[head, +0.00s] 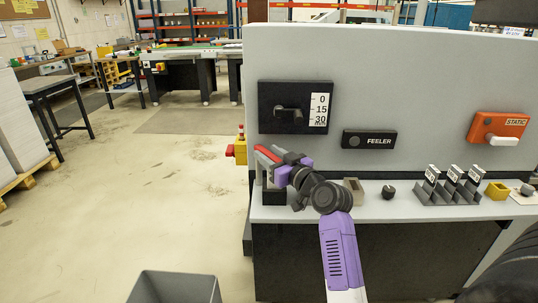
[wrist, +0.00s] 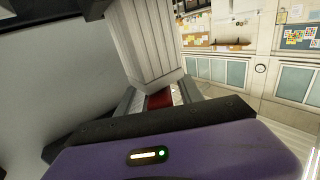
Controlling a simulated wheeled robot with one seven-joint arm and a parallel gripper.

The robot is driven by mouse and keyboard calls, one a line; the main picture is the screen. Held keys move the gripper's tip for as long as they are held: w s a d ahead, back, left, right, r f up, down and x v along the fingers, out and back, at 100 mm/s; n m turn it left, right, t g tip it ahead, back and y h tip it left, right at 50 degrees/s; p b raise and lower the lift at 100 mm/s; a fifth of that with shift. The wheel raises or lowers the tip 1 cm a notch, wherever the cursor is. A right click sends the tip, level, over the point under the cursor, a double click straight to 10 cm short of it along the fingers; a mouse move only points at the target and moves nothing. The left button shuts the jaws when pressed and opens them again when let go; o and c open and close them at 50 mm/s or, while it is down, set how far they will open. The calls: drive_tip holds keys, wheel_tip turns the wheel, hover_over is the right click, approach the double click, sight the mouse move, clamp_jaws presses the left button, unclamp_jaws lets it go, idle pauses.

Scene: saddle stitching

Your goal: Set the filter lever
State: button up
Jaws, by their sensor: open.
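No part in view is labelled as the filter lever, so I cannot tell for certain which it is. My gripper (head: 270,154) is open above the left end of the grey ledge, its fingers pointing up and left. A red strip lies at the fingers in the head view; a red patch (wrist: 160,99) also shows between the fingers in the wrist view. I cannot tell whether it touches them. A pale grey ridged block (wrist: 147,40) stands just beyond the fingers in the wrist view. A black panel (head: 267,91) with a dark handle (head: 288,113) and a 0-15-30 scale is above my gripper.
The grey upright panel (head: 420,75) carries a FEELER switch (head: 369,139) and an orange STATIC switch (head: 499,127). On the ledge (head: 400,212) are a black knob (head: 388,191) and several labelled levers (head: 452,186). A grey bin (head: 175,287) stands on the floor, which is open to the left.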

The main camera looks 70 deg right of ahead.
drive_tip(key=b+v, duration=0.1)
drive_tip(key=v, duration=0.6)
drive_tip(key=shift+s, duration=0.3)
drive_tip(key=shift+a, duration=0.1)
